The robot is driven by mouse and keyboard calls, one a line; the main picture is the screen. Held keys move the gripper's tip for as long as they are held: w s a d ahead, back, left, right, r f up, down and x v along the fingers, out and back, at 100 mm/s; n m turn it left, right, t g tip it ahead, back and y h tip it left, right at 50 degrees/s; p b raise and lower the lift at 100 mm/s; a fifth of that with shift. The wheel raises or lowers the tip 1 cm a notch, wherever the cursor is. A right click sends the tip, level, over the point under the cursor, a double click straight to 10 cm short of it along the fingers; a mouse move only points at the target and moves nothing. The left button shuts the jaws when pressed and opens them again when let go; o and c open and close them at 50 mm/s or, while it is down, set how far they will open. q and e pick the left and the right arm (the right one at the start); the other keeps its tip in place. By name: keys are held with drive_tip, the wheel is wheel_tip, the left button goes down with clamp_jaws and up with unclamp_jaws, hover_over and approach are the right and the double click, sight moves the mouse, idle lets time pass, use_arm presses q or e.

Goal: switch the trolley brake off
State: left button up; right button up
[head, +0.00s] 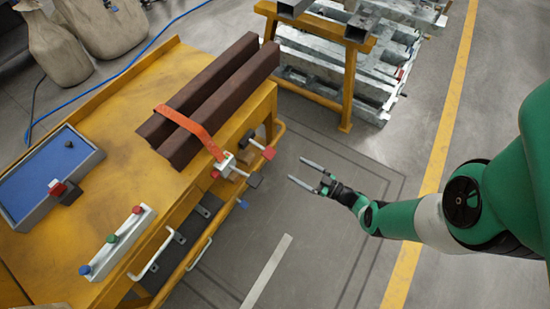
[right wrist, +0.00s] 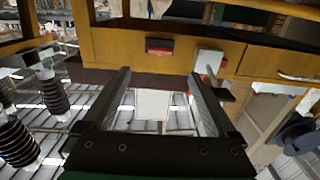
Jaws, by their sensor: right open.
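The yellow trolley (head: 110,120) fills the left of the head view. On its right edge is a red-ended lever (head: 266,151) on a dark bracket. Just below it are a white ratchet-like fitting (head: 226,166) and a dark paddle (head: 254,180). I cannot tell which of these is the brake. My right gripper (head: 296,169) is open and empty, right of these fittings and apart from them. In the right wrist view, its fingers (right wrist: 160,75) point toward the yellow edge, with a red block (right wrist: 159,46) and a white fitting (right wrist: 209,62) ahead. My left gripper is out of view.
Two brown beams (head: 215,98) lie on the trolley under an orange strap (head: 190,128). A blue-topped tray (head: 48,175) and a button box (head: 118,241) are at its left and front. A rack (head: 345,65) stands behind. The floor around my right gripper is clear.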

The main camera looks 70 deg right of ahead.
sight(272, 155)
drive_tip(key=b+x, duration=0.2)
drive_tip(key=x, duration=0.9)
clamp_jaws()
